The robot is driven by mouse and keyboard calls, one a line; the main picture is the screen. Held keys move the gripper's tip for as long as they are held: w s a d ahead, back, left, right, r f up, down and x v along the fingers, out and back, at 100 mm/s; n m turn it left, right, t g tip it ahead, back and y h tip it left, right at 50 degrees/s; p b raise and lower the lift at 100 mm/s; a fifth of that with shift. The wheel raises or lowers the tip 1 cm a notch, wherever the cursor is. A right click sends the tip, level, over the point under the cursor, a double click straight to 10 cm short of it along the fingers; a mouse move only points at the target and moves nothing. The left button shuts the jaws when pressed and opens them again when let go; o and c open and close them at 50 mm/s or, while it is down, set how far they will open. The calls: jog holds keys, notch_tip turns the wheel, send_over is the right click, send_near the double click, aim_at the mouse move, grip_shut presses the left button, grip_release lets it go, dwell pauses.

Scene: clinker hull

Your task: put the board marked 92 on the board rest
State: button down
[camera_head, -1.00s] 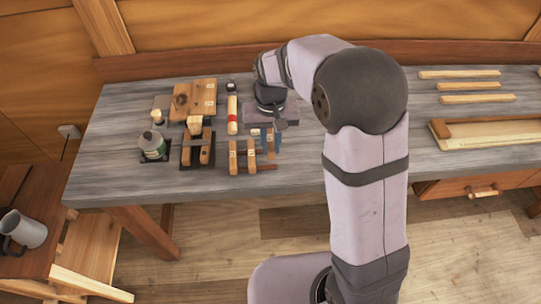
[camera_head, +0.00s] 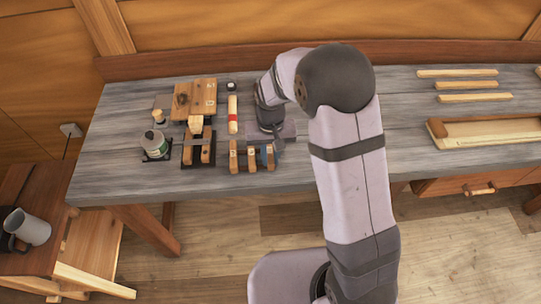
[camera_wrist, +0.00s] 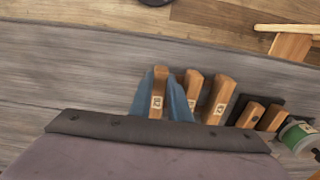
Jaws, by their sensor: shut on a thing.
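My gripper (camera_wrist: 162,98) has blue fingers and is shut on a short wooden board (camera_wrist: 158,92). That board carries a pale number label, too small to read surely. In the head view the held board (camera_head: 270,158) is rightmost in a row with two similar labelled boards, the middle one (camera_head: 251,155) and the left one (camera_head: 233,155). It lies roughly parallel to them, low at the bench's front. The board rest appears to lie under this row and is mostly hidden; I cannot tell whether the held board bears on it.
Behind are a flat wooden board (camera_head: 194,98) and a red-banded stick (camera_head: 232,115). Battens (camera_head: 457,85) and a shallow tray (camera_head: 490,130) lie right.

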aim_at(270, 160)
jog(key=shift+f, duration=0.15)
jog(key=c, duration=1.7)
grip_release()
jog(key=shift+o, duration=0.2)
notch_tip(270, 160, up, 12)
jog(key=b, duration=0.2)
jog(key=s+d+f, duration=0.3)
jog(key=s+d, duration=0.2)
jog(key=s, duration=0.4)
jog(key=s+d+f, duration=0.3)
jog(key=s+d, duration=0.2)
jog(key=s, duration=0.3)
jog(key=shift+s+f, duration=0.3)
jog(key=shift+s, duration=0.05)
